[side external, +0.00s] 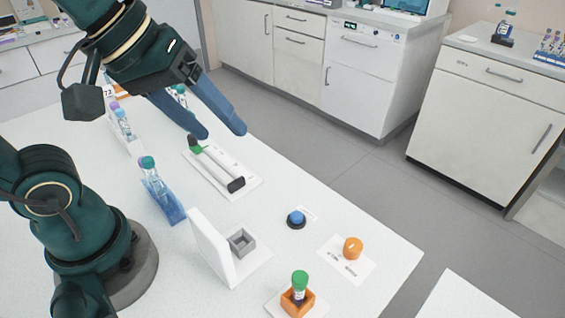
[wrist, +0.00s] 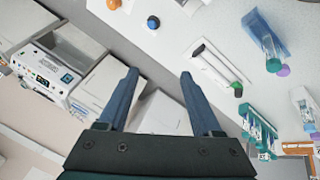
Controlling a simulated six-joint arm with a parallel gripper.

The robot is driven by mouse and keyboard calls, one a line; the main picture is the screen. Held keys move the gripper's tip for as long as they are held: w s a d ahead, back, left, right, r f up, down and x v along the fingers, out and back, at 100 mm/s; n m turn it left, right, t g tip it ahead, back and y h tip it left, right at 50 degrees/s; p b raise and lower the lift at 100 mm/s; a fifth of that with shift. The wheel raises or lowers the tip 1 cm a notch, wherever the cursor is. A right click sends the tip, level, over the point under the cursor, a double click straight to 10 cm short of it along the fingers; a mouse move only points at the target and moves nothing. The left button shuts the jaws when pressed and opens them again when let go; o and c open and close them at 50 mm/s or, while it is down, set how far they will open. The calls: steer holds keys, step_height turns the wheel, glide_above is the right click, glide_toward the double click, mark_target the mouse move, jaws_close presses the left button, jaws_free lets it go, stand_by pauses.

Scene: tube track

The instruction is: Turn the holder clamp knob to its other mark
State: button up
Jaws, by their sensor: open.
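An orange knob (side external: 352,247) sits on a white card with small print near the table's right edge. A pale pointer line shows on its top, but the print is too small to read. It also shows at the top edge of the wrist view (wrist: 114,4). An orange holder (side external: 291,306) at the front holds an upright tube with a green cap (side external: 300,279). My gripper (side external: 221,131) is open and empty, high above the far part of the table and well away from the knob. Its two blue fingers are apart in the wrist view (wrist: 159,74).
A blue button (side external: 296,218) stands between the knob and a white fixture with a grey square socket (side external: 242,242). A white plate with a dark-ended bar (side external: 222,172) lies beyond. A blue tube rack (side external: 161,196) stands left. Bare table surrounds the button.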

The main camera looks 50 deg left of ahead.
steer(key=s+f+m, duration=0.1)
steer(key=m, duration=0.1)
steer(key=s+a+f+m, duration=0.1)
steer(key=m, duration=0.1)
steer(key=s+a+f+m+y, duration=0.1)
steer(key=f, duration=0.1)
steer(key=shift+s+a+m, duration=0.2)
steer(key=shift+s+m, duration=0.05)
steer(key=shift+m, duration=0.15)
steer(key=shift+s, duration=0.1)
